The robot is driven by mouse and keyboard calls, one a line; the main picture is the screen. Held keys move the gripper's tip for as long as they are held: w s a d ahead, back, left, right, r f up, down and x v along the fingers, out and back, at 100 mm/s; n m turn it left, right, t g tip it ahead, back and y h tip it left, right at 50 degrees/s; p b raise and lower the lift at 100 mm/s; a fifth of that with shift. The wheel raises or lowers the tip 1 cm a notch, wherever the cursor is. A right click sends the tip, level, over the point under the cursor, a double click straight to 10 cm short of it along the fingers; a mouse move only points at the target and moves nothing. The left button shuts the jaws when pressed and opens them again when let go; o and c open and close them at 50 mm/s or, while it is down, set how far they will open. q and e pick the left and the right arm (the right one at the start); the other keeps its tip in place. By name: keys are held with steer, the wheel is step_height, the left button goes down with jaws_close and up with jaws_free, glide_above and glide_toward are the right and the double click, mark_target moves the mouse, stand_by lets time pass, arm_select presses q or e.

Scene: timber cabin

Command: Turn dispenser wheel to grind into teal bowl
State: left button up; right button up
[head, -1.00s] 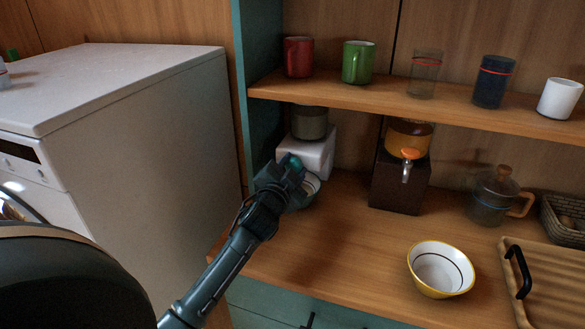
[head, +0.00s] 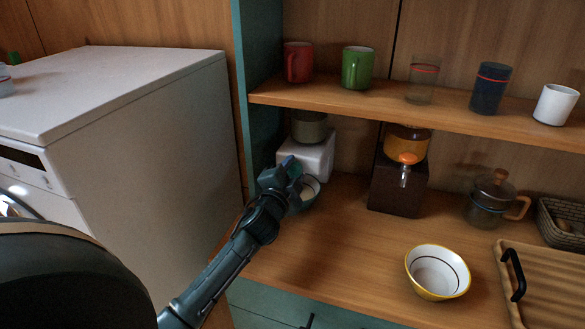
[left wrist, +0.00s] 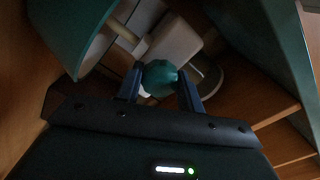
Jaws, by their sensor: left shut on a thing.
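The white dispenser (head: 318,158) with its olive-grey hopper (head: 309,128) stands at the left end of the lower shelf. Its teal wheel (left wrist: 160,78) sits between the fingers of my left gripper (head: 292,172) in the left wrist view. The gripper is shut on the wheel; in the head view it covers most of it. The teal bowl (head: 310,192), pale inside, stands under the dispenser's front, partly hidden by the gripper. In the left wrist view the bowl (left wrist: 72,32) fills the upper left, near a pale spout (left wrist: 122,34). My right gripper is not in view.
A dark brown dispenser with an orange knob (head: 407,158) stands to the right. A yellow-rimmed bowl (head: 437,272) and a wooden tray (head: 545,285) are nearer the front. The teal cabinet side (head: 250,100) is close on the left. Mugs line the upper shelf (head: 400,105).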

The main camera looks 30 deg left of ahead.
arm_select(q)
steer(key=m+p, duration=0.1)
steer(key=m, duration=0.2)
steer(key=shift+m, duration=0.8)
steer(key=shift+m+p, duration=0.35)
steer(key=shift+m, duration=0.15)
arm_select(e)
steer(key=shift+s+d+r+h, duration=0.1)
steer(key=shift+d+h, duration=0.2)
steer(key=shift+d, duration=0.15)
arm_select(q)
steer(key=o, duration=0.8)
steer(key=shift+o, duration=0.9)
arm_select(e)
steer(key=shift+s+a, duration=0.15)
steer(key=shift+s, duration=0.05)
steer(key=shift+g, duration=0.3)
